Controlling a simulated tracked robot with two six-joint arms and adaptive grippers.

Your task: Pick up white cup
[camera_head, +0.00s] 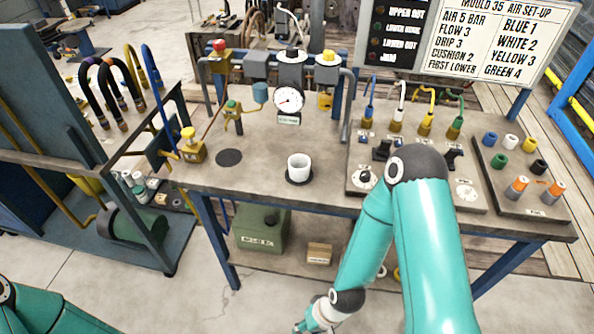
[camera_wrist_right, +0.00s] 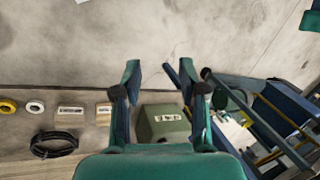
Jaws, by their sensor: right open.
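The white cup (camera_head: 299,167) stands upright on a dark round pad (camera_head: 298,181) near the front edge of the workbench (camera_head: 262,165), left of my right arm. My right gripper (camera_head: 302,326) is at the bottom of the head view, in front of the bench and well away from the cup. In the right wrist view its two fingers (camera_wrist_right: 161,78) are apart with nothing between them, above the floor and beside the lower shelf. The cup does not show in the right wrist view. Only a link of my left arm shows at the lower left; its gripper is out of view.
A gauge (camera_head: 289,100) and valves stand behind the cup. A switch panel (camera_head: 418,182) and a tray of coloured caps (camera_head: 520,185) lie to the right. An empty dark pad (camera_head: 229,157) lies to the left. A green box (camera_head: 262,229) sits on the lower shelf.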

